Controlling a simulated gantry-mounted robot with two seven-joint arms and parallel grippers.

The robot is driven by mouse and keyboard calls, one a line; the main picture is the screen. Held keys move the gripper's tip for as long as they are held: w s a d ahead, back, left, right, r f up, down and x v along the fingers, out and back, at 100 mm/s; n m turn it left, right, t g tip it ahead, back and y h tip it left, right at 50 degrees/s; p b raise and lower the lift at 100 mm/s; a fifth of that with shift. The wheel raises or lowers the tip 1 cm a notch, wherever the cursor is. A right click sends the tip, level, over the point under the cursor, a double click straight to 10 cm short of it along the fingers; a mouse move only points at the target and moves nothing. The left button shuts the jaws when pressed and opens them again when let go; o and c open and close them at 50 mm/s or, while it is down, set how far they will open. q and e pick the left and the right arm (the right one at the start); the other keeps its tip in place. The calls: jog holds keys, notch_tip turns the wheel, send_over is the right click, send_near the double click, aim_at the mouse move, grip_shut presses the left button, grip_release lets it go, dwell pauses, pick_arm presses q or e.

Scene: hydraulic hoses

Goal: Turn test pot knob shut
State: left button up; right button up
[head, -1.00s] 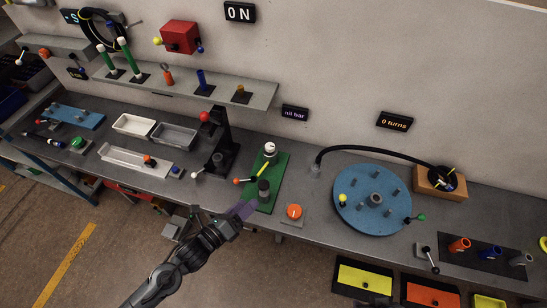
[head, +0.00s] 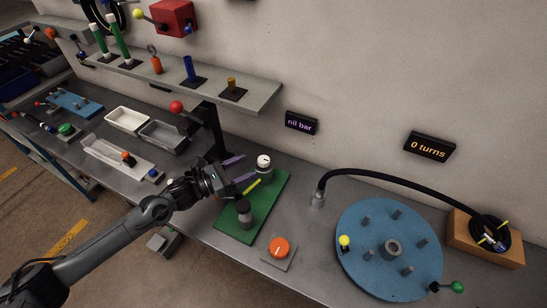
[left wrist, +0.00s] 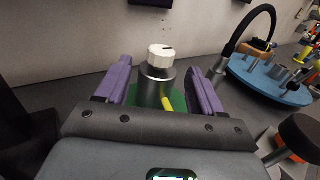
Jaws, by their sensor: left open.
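The test pot is a grey metal cylinder (head: 264,173) with a ribbed white knob (head: 264,160) on top. It stands upright at the far end of a green board (head: 276,205) on the bench. My left gripper (head: 240,170) is open just left of the pot, its purple fingers pointing toward it. In the left wrist view the white knob (left wrist: 160,55), with a dark mark, rises beyond and between the spread fingers, above the grey cylinder (left wrist: 156,87). I see no contact with the knob. My right gripper is not in view.
A yellow lever (head: 251,188) and a dark-topped cylinder (head: 244,212) share the green board. An orange knob (head: 279,247) sits in front. A blue round plate (head: 378,215) and black hose (head: 400,180) are to the right. A sign (head: 301,123) reads "nil bar".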

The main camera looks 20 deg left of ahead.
aim_at(264, 161)
pick_arm(q)
jog(key=x, duration=0.9)
jog(key=shift+d, duration=0.1)
jog(key=shift+s, duration=0.1)
